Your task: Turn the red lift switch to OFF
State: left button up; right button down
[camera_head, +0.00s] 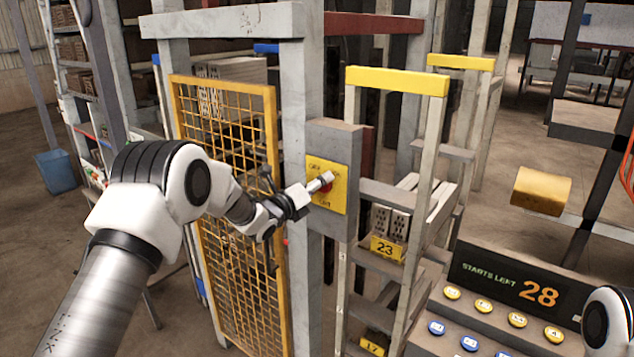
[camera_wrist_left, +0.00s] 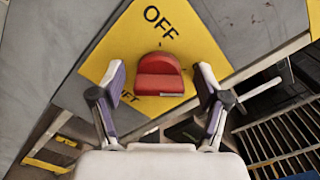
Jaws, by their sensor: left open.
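The red lift switch (camera_wrist_left: 160,74) sits on a yellow plate (camera_wrist_left: 120,48) marked OFF above it in the left wrist view. More lettering lies below the switch, partly hidden. In the head view the yellow plate (camera_head: 325,168) is on a grey box, and the red switch (camera_head: 328,187) is mostly hidden behind my left gripper (camera_head: 318,184). In the left wrist view my left gripper (camera_wrist_left: 161,84) is open, with one finger on each side of the switch and visible gaps to it. I cannot tell which setting the switch points to. My right gripper is out of view.
A yellow mesh gate (camera_head: 233,215) stands left of the grey box (camera_head: 338,137). A rack with yellow-topped posts and hollow bricks (camera_head: 390,222) is to the right. A button panel with a display (camera_head: 520,287) reading "STARTS LEFT 28" is at lower right.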

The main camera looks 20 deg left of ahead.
pick_arm(q)
jog(key=shift+f, duration=0.1)
jog(key=c, duration=1.2)
jog(key=shift+o, duration=0.2)
